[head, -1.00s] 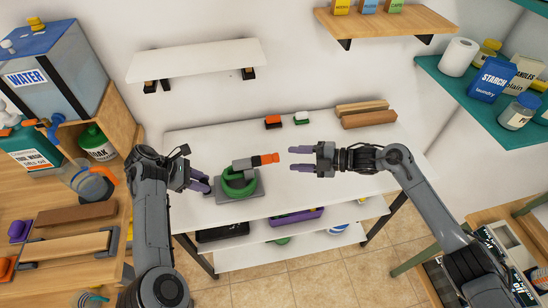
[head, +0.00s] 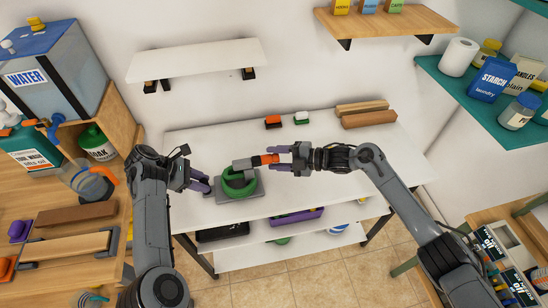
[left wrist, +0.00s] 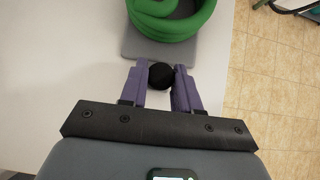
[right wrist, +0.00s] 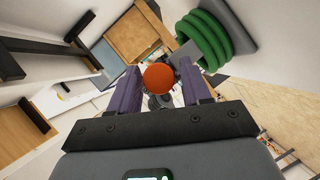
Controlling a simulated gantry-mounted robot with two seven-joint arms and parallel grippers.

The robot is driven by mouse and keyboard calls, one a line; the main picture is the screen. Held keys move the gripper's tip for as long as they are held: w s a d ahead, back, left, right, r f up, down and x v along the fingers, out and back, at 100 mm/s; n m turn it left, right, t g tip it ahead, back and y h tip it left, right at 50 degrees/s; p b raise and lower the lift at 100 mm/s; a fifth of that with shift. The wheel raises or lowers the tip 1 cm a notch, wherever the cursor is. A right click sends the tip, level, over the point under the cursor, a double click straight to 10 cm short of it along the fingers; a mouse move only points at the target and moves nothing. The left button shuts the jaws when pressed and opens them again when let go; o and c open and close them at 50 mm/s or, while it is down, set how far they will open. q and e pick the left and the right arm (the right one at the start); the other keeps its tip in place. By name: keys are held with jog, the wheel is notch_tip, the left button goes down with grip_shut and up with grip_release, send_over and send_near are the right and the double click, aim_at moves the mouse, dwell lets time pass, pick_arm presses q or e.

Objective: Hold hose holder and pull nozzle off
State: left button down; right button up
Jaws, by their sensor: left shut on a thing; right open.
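The hose holder is a grey base (head: 240,197) with a coiled green hose (head: 238,184) on it, standing on the white table. A grey piece with an orange nozzle (head: 266,159) points right from the top of the coil. My left gripper (left wrist: 161,82) is shut on the holder's round black knob (left wrist: 161,75), at the edge of the grey base. My right gripper (head: 284,159) is open, its purple fingers on either side of the nozzle's orange tip. In the right wrist view the orange tip (right wrist: 158,79) lies between the fingers, with gaps beside it.
A white shelf (head: 195,60) hangs above.

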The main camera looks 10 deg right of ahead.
jog(key=c, duration=0.8)
jog(key=shift+c, duration=0.3)
jog(key=shift+d, duration=0.4)
jog(key=shift+d, duration=2.5)
pick_arm(q)
jog(key=c, duration=0.7)
grip_release()
jog(key=shift+c, duration=0.2)
